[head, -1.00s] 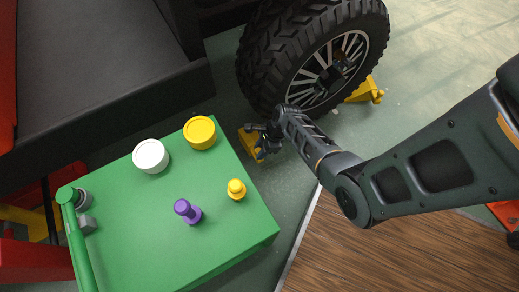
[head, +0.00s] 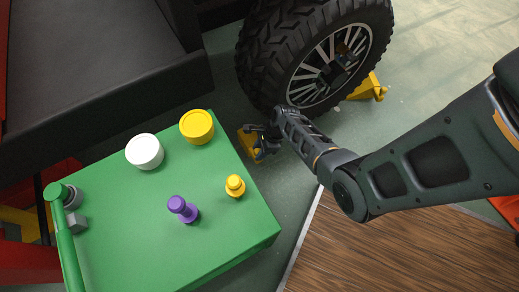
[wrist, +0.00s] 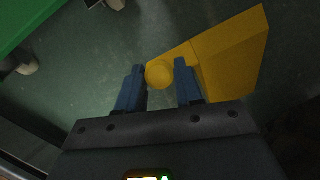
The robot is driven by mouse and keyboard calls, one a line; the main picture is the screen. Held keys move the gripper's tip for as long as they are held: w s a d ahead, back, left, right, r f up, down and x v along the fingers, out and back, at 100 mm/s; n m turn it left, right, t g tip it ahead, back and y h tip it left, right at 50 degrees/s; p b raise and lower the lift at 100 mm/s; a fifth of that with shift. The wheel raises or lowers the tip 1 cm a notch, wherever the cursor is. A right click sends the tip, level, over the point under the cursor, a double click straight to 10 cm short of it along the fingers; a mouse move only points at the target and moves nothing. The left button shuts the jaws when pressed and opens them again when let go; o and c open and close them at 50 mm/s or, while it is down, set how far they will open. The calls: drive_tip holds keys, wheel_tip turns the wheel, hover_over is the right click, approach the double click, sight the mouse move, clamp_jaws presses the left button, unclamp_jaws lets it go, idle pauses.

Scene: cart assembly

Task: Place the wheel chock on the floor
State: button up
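The yellow wheel chock (head: 252,148) is low by the floor, left of the big black tire (head: 290,55), in the head view. In the wrist view the chock's wedge body (wrist: 232,50) extends up and right from a round yellow knob (wrist: 159,74). In the head view my gripper (head: 267,139) partly covers the chock. Whether the chock's underside touches the floor is hidden.
A second yellow chock (head: 369,88) sits on the floor right of the tire. A green cart (head: 150,235) carrying white and yellow caps plus purple and yellow pegs stands close left of my gripper. A wooden platform (head: 400,245) lies below my arm.

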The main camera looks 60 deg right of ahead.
drive_tip(key=o, duration=0.3)
drive_tip(key=shift+o, duration=0.2)
drive_tip(key=p+v, duration=0.7)
drive_tip(key=v, duration=0.5)
drive_tip(key=s+a+r+n+t+h, duration=0.2)
drive_tip(key=s+a+r+n, duration=0.2)
drive_tip(key=a+n, duration=0.25)
drive_tip(key=s+a+r+n+t+h, duration=0.1)
drive_tip(key=s+a+r+n+h, duration=0.2)
drive_tip(key=s+a+r+n, duration=0.25)
drive_tip(key=s+a+r+n+t, duration=0.2)
drive_tip(key=r+n, duration=0.3)
drive_tip(key=r, duration=0.5)
drive_tip(key=s+a+r+n+t+y, duration=0.1)
drive_tip(key=s+a+r+n+t, duration=0.1)
drive_tip(key=r+n, duration=0.4)
drive_tip(key=s+a+r+n+t+y, duration=0.1)
drive_tip(key=a+r+n+t, duration=0.3)
drive_tip(key=r, duration=1.1)
drive_tip(key=shift+s+a+n, duration=0.65)
drive_tip(key=shift+a+n, duration=0.05)
